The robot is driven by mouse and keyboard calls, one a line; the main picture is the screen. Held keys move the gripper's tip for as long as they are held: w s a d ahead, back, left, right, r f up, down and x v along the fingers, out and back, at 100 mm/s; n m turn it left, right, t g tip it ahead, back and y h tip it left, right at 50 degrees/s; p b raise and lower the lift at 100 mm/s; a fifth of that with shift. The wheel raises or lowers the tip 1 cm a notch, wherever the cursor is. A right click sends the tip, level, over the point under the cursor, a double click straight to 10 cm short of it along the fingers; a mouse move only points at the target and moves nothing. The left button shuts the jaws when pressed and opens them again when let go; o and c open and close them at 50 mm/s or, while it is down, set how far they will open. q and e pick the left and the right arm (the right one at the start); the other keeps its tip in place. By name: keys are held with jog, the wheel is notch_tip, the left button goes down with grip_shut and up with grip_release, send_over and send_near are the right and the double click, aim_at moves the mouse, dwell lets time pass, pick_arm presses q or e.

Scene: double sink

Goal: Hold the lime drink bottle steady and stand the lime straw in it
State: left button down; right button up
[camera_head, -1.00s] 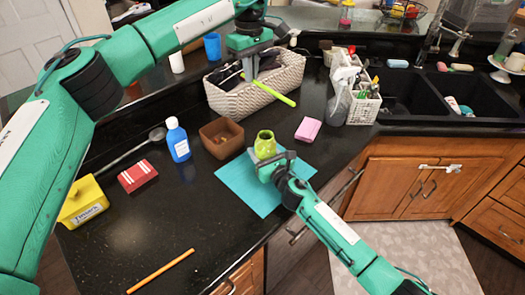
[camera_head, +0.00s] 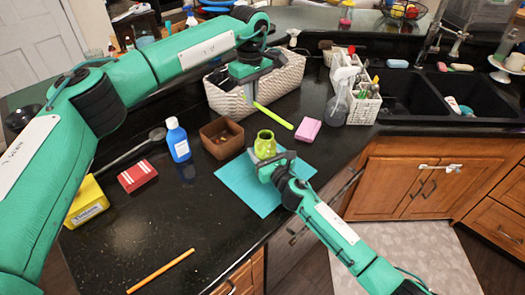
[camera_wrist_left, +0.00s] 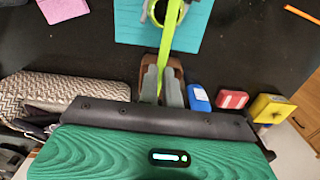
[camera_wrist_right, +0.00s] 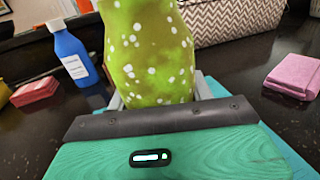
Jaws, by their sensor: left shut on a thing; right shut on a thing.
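The lime drink bottle (camera_head: 265,143) stands upright on a teal mat (camera_head: 250,186). My right gripper (camera_head: 275,164) is shut around its lower part; the bottle (camera_wrist_right: 150,50) fills the middle of the right wrist view. The lime straw (camera_head: 273,116) is in my left gripper (camera_head: 251,88), above and behind the bottle in the head view. My left gripper is shut on the straw's end, and the straw slants down toward the right. In the left wrist view the straw (camera_wrist_left: 168,50) runs from the fingers toward the bottle's mouth; I cannot tell the height gap.
A brown square bowl (camera_head: 222,137), a blue bottle (camera_head: 178,140), a red box (camera_head: 137,176) and a yellow box (camera_head: 87,203) stand left. A woven basket (camera_head: 289,82) stands behind. An orange stick (camera_head: 160,271) lies in front.

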pick_arm(q)
jog(key=shift+f, duration=2.45)
jog(key=c, duration=1.5)
grip_release()
notch_tip(320, 180, up, 12)
